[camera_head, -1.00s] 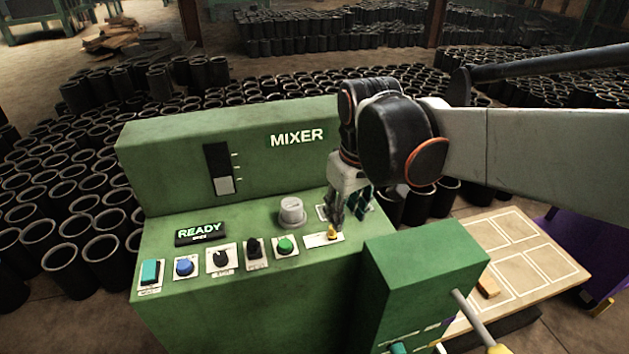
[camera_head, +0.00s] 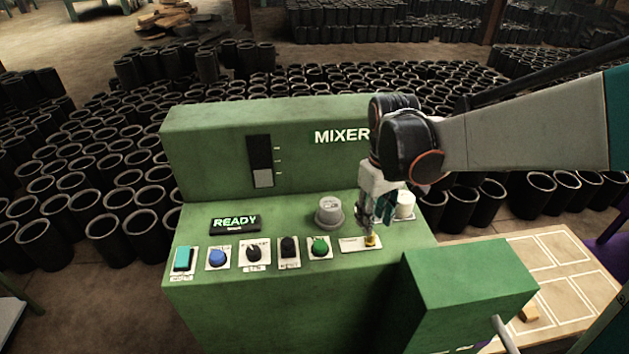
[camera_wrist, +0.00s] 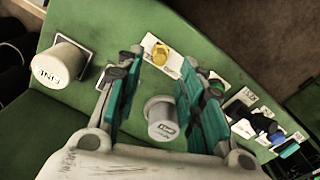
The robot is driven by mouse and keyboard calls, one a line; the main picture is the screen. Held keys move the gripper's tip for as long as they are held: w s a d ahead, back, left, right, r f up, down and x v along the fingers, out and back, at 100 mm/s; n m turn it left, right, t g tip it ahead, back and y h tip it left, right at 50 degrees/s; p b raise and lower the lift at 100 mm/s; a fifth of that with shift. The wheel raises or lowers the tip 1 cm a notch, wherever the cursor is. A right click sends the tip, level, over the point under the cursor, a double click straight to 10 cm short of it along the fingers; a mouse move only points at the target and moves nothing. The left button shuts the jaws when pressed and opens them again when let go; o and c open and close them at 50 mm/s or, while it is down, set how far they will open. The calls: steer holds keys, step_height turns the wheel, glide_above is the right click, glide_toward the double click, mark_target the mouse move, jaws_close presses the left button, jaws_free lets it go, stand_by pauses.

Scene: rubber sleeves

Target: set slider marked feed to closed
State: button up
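A small yellow knob (camera_head: 371,241) sits at the right end of a white plate (camera_head: 352,245) on the green mixer console; it looks like the slider, but its label is too small to read. The yellow knob also shows in the wrist view (camera_wrist: 161,54), ahead of my fingers. My gripper (camera_head: 369,224) points down just above and behind the knob in the head view. In the wrist view my gripper (camera_wrist: 169,75) has its two teal-padded fingers apart, with nothing held between them. I cannot tell whether a fingertip touches the knob.
A grey round knob (camera_head: 330,212) stands left of my gripper and a white cylinder knob (camera_head: 405,205) right of it. A green button (camera_head: 320,246), other switches and a lit READY display (camera_head: 235,222) lie leftward. A green box (camera_head: 468,285) rises at front right.

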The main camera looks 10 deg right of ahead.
mark_target(370, 239)
step_height(370, 239, down, 5)
steer(key=shift+f+b, duration=0.15)
steer(key=shift+b, duration=0.6)
jaws_close()
